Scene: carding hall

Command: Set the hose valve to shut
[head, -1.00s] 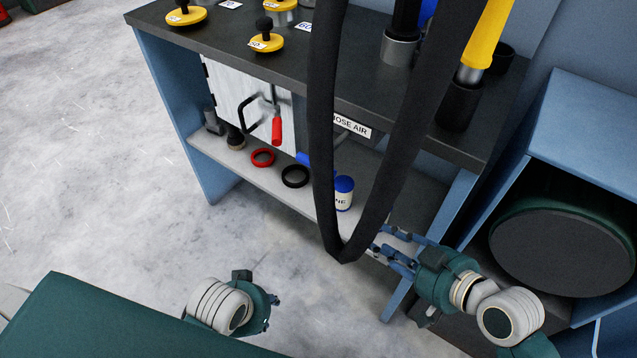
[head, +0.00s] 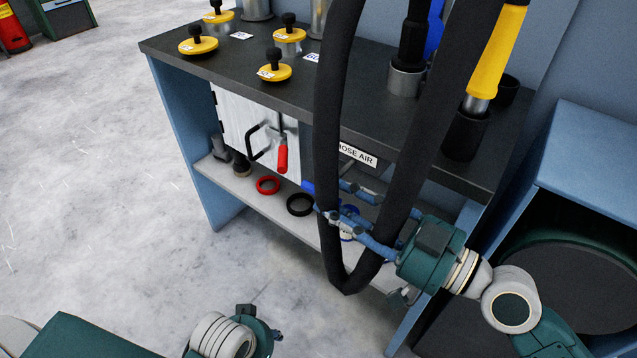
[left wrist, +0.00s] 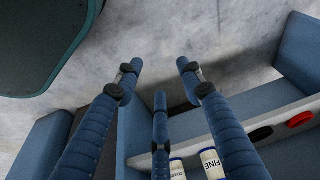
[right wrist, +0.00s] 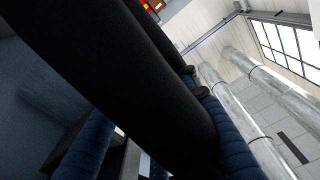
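The HOSE AIR label (head: 357,153) is on the bench's front edge. A blue piece (head: 308,187), perhaps the valve handle, shows below it beside the black hose; the valve body is hidden, so its setting cannot be read. My right gripper (head: 334,198) is open, its fingertips close to the blue piece; I cannot tell if they touch it. The hanging black hose (head: 331,120) loops past its fingers, and the hose also fills much of the right wrist view (right wrist: 130,80). My left gripper (left wrist: 158,70) is open and empty, over the floor, low in the head view.
The lower shelf (head: 270,208) holds a red ring (head: 268,185), a black ring (head: 300,204) and white-and-blue tins (left wrist: 211,162). A red-handled clamp (head: 282,158) is on the white panel. Yellow knobbed discs (head: 275,72) stand on the bench top.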

